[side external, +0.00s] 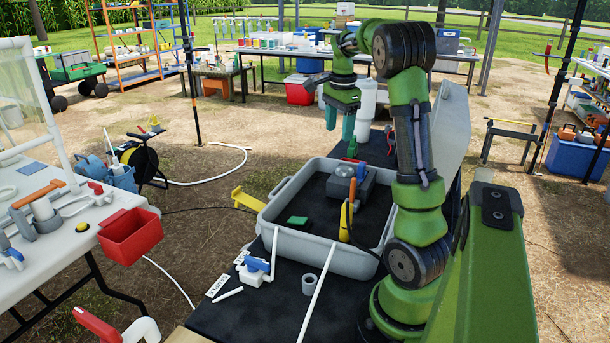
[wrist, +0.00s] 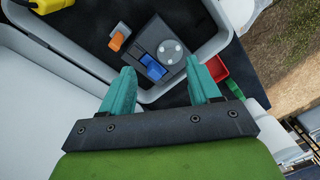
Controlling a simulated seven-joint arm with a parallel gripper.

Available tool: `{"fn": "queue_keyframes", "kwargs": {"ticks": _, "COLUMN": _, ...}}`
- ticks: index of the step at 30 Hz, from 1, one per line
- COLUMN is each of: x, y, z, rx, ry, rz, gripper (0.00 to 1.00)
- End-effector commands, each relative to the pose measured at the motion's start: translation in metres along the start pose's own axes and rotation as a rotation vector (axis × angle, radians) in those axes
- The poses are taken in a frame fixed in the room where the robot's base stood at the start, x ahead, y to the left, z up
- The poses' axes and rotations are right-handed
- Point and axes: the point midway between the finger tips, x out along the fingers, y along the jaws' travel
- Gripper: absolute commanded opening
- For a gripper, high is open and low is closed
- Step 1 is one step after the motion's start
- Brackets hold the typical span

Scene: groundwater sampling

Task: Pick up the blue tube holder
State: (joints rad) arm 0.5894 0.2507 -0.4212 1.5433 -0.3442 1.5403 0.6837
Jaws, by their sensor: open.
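A small blue piece (wrist: 151,67) sits on a dark grey block with a round metal disc (wrist: 171,52) in the wrist view; it looks like the blue tube holder, though its shape is not fully clear. In the side view the blue piece (side external: 361,171) stands on the block (side external: 375,185), at the far right of the grey tray (side external: 318,256). My gripper (side external: 341,125) points down above the far end of the tray. Its two teal fingers are apart with nothing between them. In the wrist view my gripper (wrist: 160,68) has its fingertips either side of the blue piece in the picture.
An orange piece (wrist: 120,36) is close to the block. A yellow-handled tool (side external: 345,222) stands in the tray's near part, and a green block (side external: 297,220) lies left. A red item (wrist: 215,68) is just outside the tray.

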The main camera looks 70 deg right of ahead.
Motion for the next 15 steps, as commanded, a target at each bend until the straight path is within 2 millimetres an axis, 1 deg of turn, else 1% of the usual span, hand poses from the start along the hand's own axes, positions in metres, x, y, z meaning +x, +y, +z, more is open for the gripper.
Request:
{"fn": "queue_keyframes", "kwargs": {"ticks": 1, "x": 0.002, "y": -0.004, "z": -0.031, "rx": 0.183, "ry": 0.036, "rz": 0.049, "gripper": 0.62}}
{"fn": "queue_keyframes", "kwargs": {"ticks": 3, "x": -0.003, "y": -0.006, "z": -0.061, "rx": 0.429, "ry": 0.083, "rz": 0.097, "gripper": 0.62}}
{"fn": "queue_keyframes", "kwargs": {"ticks": 5, "x": -0.01, "y": -0.007, "z": -0.075, "rx": 0.611, "ry": 0.116, "rz": 0.119, "gripper": 0.62}}
{"fn": "queue_keyframes", "kwargs": {"ticks": 6, "x": -0.018, "y": -0.009, "z": -0.077, "rx": 0.716, "ry": 0.131, "rz": 0.122, "gripper": 0.62}}
{"fn": "queue_keyframes", "kwargs": {"ticks": 9, "x": -0.035, "y": -0.01, "z": -0.072, "rx": 0.889, "ry": 0.132, "rz": 0.119, "gripper": 0.62}}
{"fn": "queue_keyframes", "kwargs": {"ticks": 12, "x": -0.033, "y": -0.006, "z": -0.067, "rx": 0.971, "ry": 0.123, "rz": 0.141, "gripper": 0.62}}
{"fn": "queue_keyframes", "kwargs": {"ticks": 15, "x": -0.023, "y": -0.005, "z": -0.066, "rx": 0.986, "ry": 0.121, "rz": 0.143, "gripper": 0.62}}
